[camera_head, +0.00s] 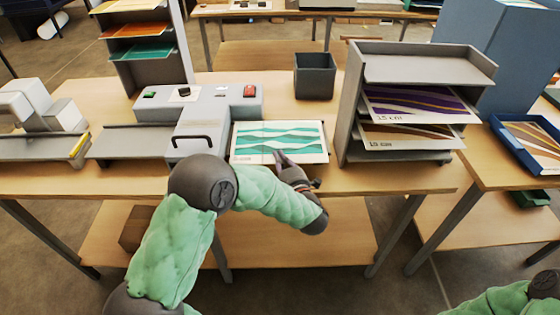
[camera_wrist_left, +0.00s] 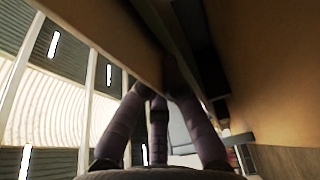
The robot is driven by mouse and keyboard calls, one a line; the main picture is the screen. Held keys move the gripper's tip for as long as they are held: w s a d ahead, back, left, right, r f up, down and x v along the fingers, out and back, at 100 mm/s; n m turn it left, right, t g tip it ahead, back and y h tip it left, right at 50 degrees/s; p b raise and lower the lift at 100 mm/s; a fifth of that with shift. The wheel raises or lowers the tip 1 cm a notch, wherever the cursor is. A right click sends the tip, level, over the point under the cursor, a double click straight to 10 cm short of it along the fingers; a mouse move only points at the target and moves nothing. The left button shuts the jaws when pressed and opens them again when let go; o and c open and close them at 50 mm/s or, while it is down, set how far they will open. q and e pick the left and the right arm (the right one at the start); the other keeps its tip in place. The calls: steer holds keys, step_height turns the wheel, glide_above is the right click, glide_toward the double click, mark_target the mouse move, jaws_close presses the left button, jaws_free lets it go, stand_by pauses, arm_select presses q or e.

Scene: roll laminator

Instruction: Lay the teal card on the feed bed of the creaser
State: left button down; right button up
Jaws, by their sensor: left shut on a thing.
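The teal card (camera_head: 305,141), white with teal waves, is at the right side of the grey creaser (camera_head: 205,120). It looks flat over a pale bed there; I cannot tell whether it rests on it or hovers just above. My left gripper (camera_head: 281,158) is shut on the card's front edge. In the left wrist view the dark fingers (camera_wrist_left: 160,82) close together on a thin edge, seen from close by. A bare grey bed (camera_head: 130,145) extends from the creaser's left side. My right gripper is out of view; only part of that arm shows at bottom right.
A grey shelf rack (camera_head: 408,62) with purple and brown cards stands close on the right. A dark square bin (camera_head: 315,76) is behind the card. A tall rack (camera_head: 143,48) with orange and teal sheets is at back left. A blue tray (camera_head: 513,147) lies on the right table.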

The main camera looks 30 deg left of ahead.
arm_select(q)
steer(key=c, duration=1.4)
jaws_free()
steer(key=shift+f, duration=0.25)
steer(key=p+v, duration=0.2)
steer(key=v, duration=1)
steer(key=shift+r, duration=0.1)
